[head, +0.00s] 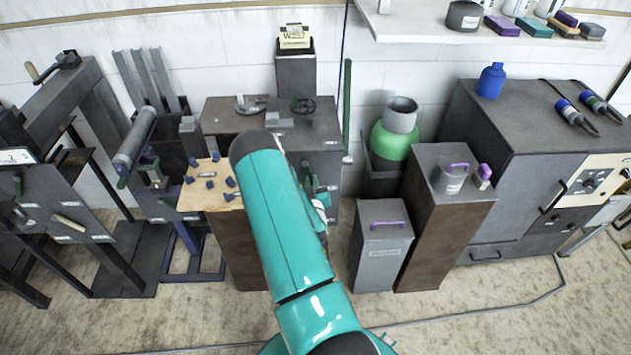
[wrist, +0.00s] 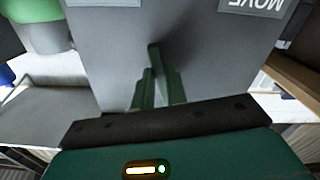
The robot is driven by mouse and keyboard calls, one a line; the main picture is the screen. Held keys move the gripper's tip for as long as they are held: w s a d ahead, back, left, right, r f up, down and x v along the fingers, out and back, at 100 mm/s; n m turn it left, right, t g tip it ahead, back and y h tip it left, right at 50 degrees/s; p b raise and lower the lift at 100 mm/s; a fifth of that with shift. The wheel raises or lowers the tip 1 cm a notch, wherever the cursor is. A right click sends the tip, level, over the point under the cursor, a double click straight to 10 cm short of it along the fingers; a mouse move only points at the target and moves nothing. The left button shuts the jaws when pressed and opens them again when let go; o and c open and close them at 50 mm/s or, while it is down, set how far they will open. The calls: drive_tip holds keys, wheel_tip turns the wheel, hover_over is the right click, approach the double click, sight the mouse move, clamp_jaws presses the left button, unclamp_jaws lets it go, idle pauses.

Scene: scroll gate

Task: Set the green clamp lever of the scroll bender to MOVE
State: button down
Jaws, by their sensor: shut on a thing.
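In the wrist view my gripper (wrist: 160,88) is shut on the green clamp lever (wrist: 154,52), with one dark green finger on each side of it. The lever stands against a grey panel (wrist: 195,50). A label reading MOVE (wrist: 255,5) shows upside down at the top right of the panel. A second label (wrist: 105,3) is cut off at the top left, and its text cannot be read. In the head view the scroll bender's grey cabinet (head: 325,145) stands behind my teal arm, which hides much of its front. The lever cannot be made out clearly there.
A board with blue pieces (head: 205,185) stands left of my arm. To the right are a grey box with a purple handle (head: 380,245), a brown pedestal (head: 450,220) and a green gas bottle (head: 390,142). Open floor lies in front.

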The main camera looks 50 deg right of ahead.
drive_tip(key=m, duration=0.1)
drive_tip(key=w+a+m, duration=0.1)
drive_tip(key=m, duration=0.1)
drive_tip(key=shift+w+a+f, duration=0.15)
drive_tip(key=w+a+m, duration=0.1)
drive_tip(key=m, duration=0.1)
drive_tip(key=shift+w+a+m, duration=0.1)
drive_tip(key=shift+w+m, duration=0.05)
drive_tip(key=shift+m, duration=0.15)
drive_tip(key=shift+w+a+r+m, duration=0.2)
drive_tip(key=shift+w+a+m, duration=0.15)
drive_tip(key=shift+m, duration=0.4)
drive_tip(key=shift+w+a+r+m, duration=0.25)
drive_tip(key=shift+w+m, duration=0.1)
drive_tip(key=shift+m, duration=0.45)
drive_tip(key=shift+w+a+r+m, duration=0.2)
drive_tip(key=shift+w+a+m, duration=0.15)
drive_tip(key=shift+m, duration=0.4)
drive_tip(key=c, duration=1.4)
unclamp_jaws()
drive_tip(key=v, duration=1.3)
drive_tip(key=shift+s+a, duration=0.25)
drive_tip(key=shift+s, duration=0.05)
